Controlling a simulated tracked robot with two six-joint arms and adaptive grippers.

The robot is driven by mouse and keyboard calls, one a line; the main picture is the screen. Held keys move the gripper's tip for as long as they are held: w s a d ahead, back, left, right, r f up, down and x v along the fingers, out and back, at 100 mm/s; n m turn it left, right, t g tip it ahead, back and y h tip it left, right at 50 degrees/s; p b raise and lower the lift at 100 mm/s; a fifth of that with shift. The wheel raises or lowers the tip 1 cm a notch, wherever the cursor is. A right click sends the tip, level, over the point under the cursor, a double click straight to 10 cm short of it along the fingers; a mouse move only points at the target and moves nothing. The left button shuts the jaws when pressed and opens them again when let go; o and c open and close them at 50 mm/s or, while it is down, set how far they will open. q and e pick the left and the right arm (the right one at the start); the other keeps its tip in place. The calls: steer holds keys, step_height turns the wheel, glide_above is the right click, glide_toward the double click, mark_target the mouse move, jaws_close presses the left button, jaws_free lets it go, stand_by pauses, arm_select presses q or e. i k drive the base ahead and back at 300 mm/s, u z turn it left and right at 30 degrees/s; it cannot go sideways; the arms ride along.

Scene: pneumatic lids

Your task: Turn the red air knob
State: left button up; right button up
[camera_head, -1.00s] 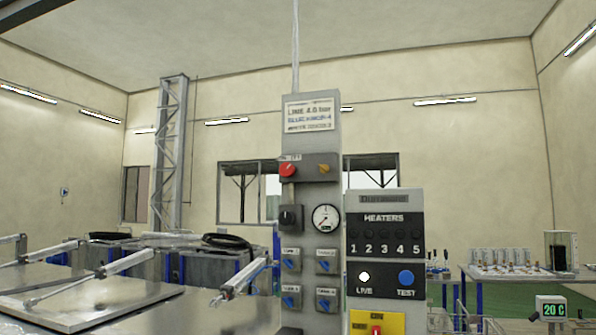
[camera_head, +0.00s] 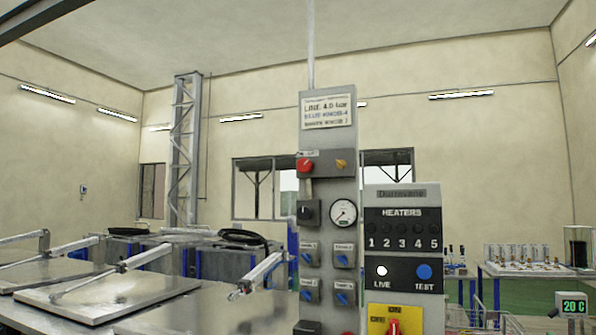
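The red air knob (camera_head: 305,165) sits at the upper left of the grey control column (camera_head: 328,130), below a white label plate reading "LINE 4.0 bar" (camera_head: 327,110). A small orange knob (camera_head: 341,164) is to its right on the same dark box. Below are a black knob (camera_head: 307,212), a round pressure gauge (camera_head: 343,212) and several blue knobs (camera_head: 308,255). Neither of my grippers shows in the head view.
A heaters panel (camera_head: 403,215) stands right of the column, with a yellow plate and red switch (camera_head: 394,325) beneath. Metal lids with pneumatic cylinders (camera_head: 110,285) spread at the lower left. A bench (camera_head: 530,268) with fittings stands at the right.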

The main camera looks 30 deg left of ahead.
mark_target(304, 165)
steer(key=k, duration=1.05)
steer(key=u, duration=0.4)
steer(key=i, duration=0.25)
steer(key=u, duration=0.7)
steer(key=i, duration=1.65)
steer(key=z, duration=0.1)
